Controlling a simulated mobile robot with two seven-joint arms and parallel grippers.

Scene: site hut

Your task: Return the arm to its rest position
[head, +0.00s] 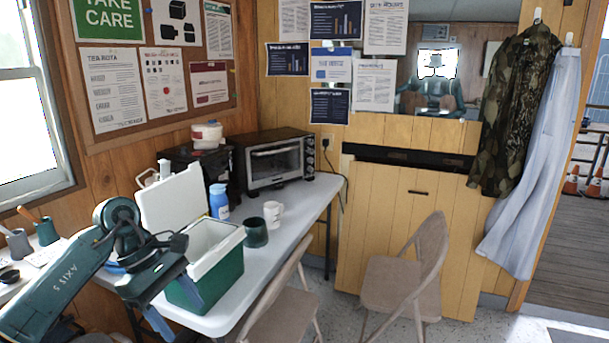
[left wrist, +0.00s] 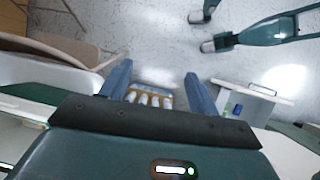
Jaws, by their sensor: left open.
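My left arm comes in from the left in the head view and is bent over the near left end of the white table (head: 228,318). My left gripper (head: 174,310) hangs in front of the near side of the green cooler (head: 222,280), partly hiding it. In the left wrist view my left gripper (left wrist: 158,88) has its two blue fingers wide apart, with nothing held between them. My right gripper does not show clearly in either view.
The cooler's white lid stands open. A dark green mug (head: 256,233), a white mug (head: 273,214), a blue bottle (head: 219,201) and a toaster oven (head: 272,160) stand on the table. Folding chairs (head: 398,285) stand alongside. A box of several pale items (left wrist: 150,90) shows below the fingers.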

